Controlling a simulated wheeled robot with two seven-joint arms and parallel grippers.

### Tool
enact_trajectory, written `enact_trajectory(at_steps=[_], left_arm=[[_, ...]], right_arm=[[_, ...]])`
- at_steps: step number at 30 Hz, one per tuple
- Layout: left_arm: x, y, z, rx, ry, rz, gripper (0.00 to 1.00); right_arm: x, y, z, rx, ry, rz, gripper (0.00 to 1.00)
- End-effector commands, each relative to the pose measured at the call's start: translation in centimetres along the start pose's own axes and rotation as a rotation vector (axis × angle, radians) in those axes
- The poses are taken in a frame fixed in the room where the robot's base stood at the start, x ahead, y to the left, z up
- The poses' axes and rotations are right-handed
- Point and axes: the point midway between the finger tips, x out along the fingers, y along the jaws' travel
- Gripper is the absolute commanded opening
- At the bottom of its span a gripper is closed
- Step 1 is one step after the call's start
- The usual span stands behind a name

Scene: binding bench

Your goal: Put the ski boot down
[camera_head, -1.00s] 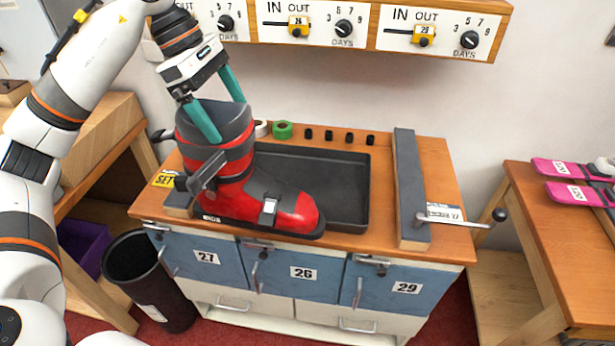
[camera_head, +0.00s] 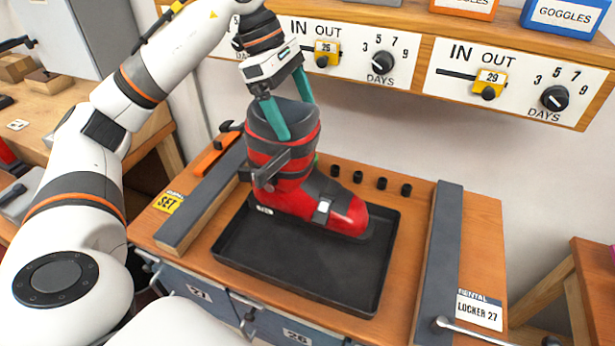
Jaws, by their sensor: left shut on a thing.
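The red and black ski boot (camera_head: 285,175) is upright over the back part of the black tray (camera_head: 300,262) on the wooden bench, its toe pointing right. My left gripper (camera_head: 290,122) is shut on the boot's cuff from above, one teal finger in front of it and the other behind. I cannot tell whether the sole touches the tray or is a little above it. My right gripper does not show.
Grey padded bars (camera_head: 203,205) and (camera_head: 439,262) flank the tray. Several black pegs (camera_head: 358,177) line the bench's back. A "LOCKER 27" card (camera_head: 479,311) lies at the right, near a metal crank handle. A dial panel (camera_head: 505,80) hangs behind. The tray's front is clear.

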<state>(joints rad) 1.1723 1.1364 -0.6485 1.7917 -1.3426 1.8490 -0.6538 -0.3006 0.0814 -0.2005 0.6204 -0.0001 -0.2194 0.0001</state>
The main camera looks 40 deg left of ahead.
Motion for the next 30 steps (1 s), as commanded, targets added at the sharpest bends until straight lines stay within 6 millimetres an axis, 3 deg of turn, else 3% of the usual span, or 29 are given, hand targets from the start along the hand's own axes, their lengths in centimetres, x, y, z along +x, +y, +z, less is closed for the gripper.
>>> enact_trajectory(at_steps=[7, 18, 30], left_arm=[[3.0, 0.0, 1.3, 0.0, 0.002, -0.002, 0.21], [6.4, 0.0, 2.7, 0.0, 0.002, -0.002, 0.21], [7.1, -0.1, 2.9, 0.002, 0.004, -0.005, 0.21]], right_arm=[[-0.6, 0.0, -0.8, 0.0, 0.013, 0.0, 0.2], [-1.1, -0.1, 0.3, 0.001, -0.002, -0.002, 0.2], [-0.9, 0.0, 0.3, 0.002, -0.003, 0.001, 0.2]])
